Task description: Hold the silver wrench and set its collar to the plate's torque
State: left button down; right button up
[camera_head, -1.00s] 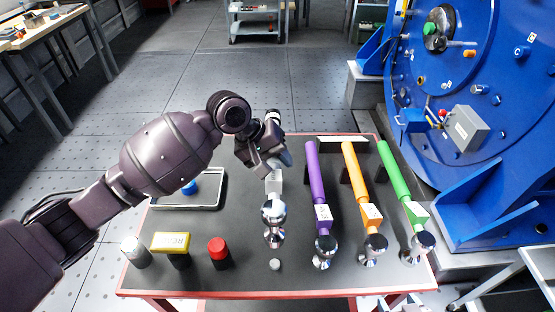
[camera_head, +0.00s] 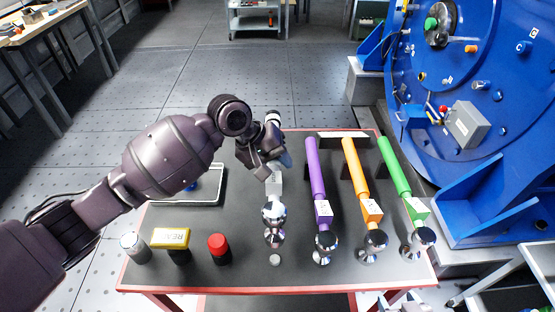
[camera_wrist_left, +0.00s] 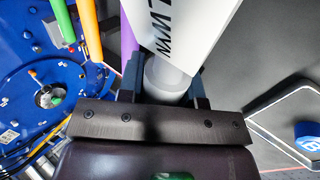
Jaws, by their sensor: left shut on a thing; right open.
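The silver wrench (camera_head: 273,212) stands at the middle of the table, with a pale block-shaped tag or collar (camera_head: 275,184) above its chrome head. My left gripper (camera_head: 274,166) is shut on its upper handle. In the left wrist view the pale grey handle (camera_wrist_left: 166,82) sits between the jaws (camera_wrist_left: 165,95), with a white lettered block (camera_wrist_left: 185,30) beyond it. The lettering is only partly visible, and I cannot read the collar setting. A small part of my right gripper (camera_head: 396,301) shows at the bottom edge, open and away from the wrench. I cannot make out the torque plate.
Purple (camera_head: 315,170), orange (camera_head: 354,170) and green (camera_head: 394,166) wrenches stand to the right. A white, a yellow-topped (camera_head: 171,239) and a red-capped (camera_head: 218,246) item stand at front left. A tray (camera_head: 208,196) lies behind them. The blue motor housing (camera_head: 440,90) stands beyond the table's right side.

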pick_arm(q)
jog(key=shift+f, duration=1.5)
jog(key=shift+f+b, duration=0.35)
jog(key=shift+f, duration=1.35)
jog(key=shift+f+b, duration=0.3)
jog(key=shift+f, duration=0.45)
jog(key=c, duration=0.8)
grip_release()
jog(key=shift+c, duration=0.2)
